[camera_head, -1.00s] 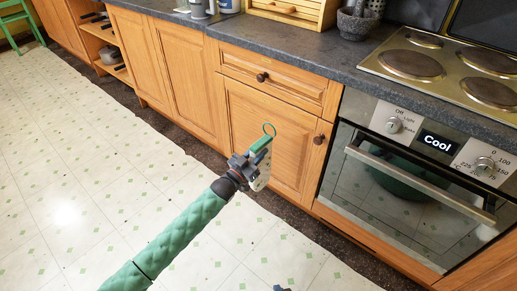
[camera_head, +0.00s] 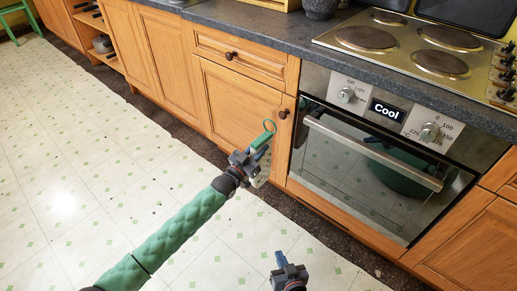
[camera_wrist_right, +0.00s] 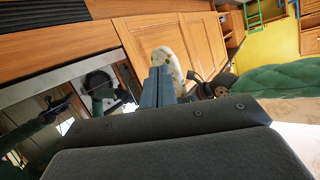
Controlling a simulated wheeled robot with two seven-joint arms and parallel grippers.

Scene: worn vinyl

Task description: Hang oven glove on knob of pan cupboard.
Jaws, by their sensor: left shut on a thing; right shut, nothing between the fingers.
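The oven glove (camera_head: 262,143) has a green cuff, a thin green hanging loop (camera_head: 269,126) and a pale spotted body. My left gripper (camera_head: 250,157) is shut on it and holds it with the loop upward, in front of the cupboard door (camera_head: 237,108) left of the oven. The door's dark round knob (camera_head: 283,114) shows slightly right of and above the loop, apart in the picture; the depth between them is unclear. My right gripper (camera_head: 280,260) is shut and empty, low in the head view. The right wrist view shows its blue fingers (camera_wrist_right: 157,88) before the glove's spotted body (camera_wrist_right: 170,62).
A drawer with its own dark knob (camera_head: 231,55) is above the door. The oven (camera_head: 350,165), with its bar handle (camera_head: 372,151), stands to the right under the worktop and hob. The vinyl floor (camera_head: 95,170) is clear at left.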

